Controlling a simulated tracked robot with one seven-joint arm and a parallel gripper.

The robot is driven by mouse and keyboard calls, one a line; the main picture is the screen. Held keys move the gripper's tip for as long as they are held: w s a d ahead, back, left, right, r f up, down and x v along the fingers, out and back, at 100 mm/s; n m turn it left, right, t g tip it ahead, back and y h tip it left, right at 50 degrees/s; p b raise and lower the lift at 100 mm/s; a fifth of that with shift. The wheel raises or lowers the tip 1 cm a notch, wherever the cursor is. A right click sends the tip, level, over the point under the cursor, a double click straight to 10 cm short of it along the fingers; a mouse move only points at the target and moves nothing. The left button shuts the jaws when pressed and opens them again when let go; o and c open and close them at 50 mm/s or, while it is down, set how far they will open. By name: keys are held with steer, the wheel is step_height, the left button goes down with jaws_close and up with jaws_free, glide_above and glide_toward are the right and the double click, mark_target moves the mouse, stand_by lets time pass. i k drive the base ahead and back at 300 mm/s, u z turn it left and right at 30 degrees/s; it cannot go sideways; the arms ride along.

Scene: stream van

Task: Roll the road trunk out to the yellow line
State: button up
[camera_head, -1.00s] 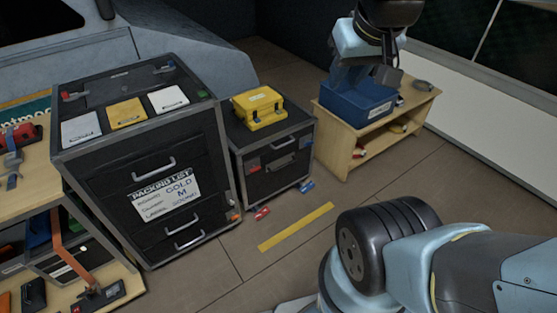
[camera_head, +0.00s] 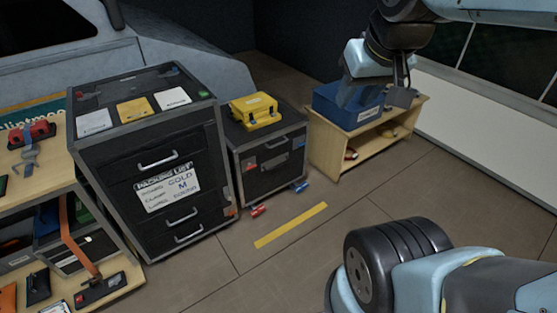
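The road trunk (camera_head: 268,165) is a low black case with grey metal edges, standing on the floor between the tall drawer case and the wooden shelf. A yellow case (camera_head: 256,110) lies on its lid. Small red and blue objects are at its lower front edge. The yellow line (camera_head: 291,225) is a strip on the floor in front of the trunk, with bare floor between them. My gripper (camera_head: 385,100) is at the upper right, in front of the blue bin and apart from the trunk. Its fingers appear spread, with nothing seen between them.
A tall black drawer case (camera_head: 150,170) with a packing list stands left of the trunk. A wooden shelf (camera_head: 365,140) holding a blue bin (camera_head: 345,108) stands to its right. A wooden bench (camera_head: 50,200) with tools is at far left. The floor around the yellow line is clear.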

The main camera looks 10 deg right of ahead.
mark_target(258, 160)
steer(key=z, duration=0.7)
steer(key=i, duration=0.7)
steer(key=z, duration=0.2)
